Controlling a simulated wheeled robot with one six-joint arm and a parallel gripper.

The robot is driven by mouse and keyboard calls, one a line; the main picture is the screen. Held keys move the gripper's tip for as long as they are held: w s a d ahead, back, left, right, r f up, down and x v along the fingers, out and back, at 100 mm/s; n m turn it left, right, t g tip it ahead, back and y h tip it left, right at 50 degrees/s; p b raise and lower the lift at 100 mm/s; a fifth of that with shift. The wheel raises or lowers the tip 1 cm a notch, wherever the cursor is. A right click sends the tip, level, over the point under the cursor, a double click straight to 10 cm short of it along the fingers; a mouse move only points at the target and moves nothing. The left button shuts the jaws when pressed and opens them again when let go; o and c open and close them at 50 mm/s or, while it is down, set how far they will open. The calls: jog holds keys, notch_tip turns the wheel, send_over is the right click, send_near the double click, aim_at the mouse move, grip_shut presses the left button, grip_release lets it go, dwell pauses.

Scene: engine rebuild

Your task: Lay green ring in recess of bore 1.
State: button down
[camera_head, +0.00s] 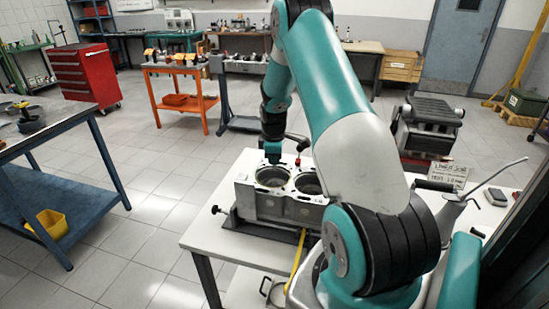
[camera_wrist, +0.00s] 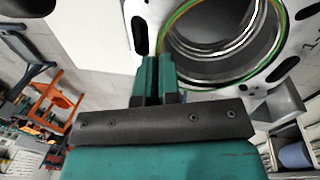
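The engine block (camera_head: 285,208) lies on a white table, with two round bores facing up. The green ring (camera_wrist: 284,50) shows in the wrist view as a thin green and orange band around the rim of one bore (camera_wrist: 225,62). In the head view this appears to be the left bore (camera_head: 270,177). My gripper (camera_wrist: 158,62) has its fingers close together at the ring's near left edge, and they appear shut on the ring there. The fingers hide part of the band. I cannot tell whether the ring is fully seated or slightly above the recess.
The right bore (camera_head: 308,184) is open beside it. A small red-topped item (camera_head: 298,160) stands behind the block. The white table (camera_head: 205,232) has bare room left of the block. A blue workbench (camera_head: 50,130) and a red tool cabinet (camera_head: 85,75) stand farther left.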

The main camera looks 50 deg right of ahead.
jog(key=shift+f, duration=0.1)
dwell(0.6)
jog(key=c, duration=1.2)
grip_release()
jog(key=shift+c, duration=0.2)
notch_tip(320, 180, up, 6)
jog(key=p, duration=0.4)
dwell(0.4)
dwell(0.6)
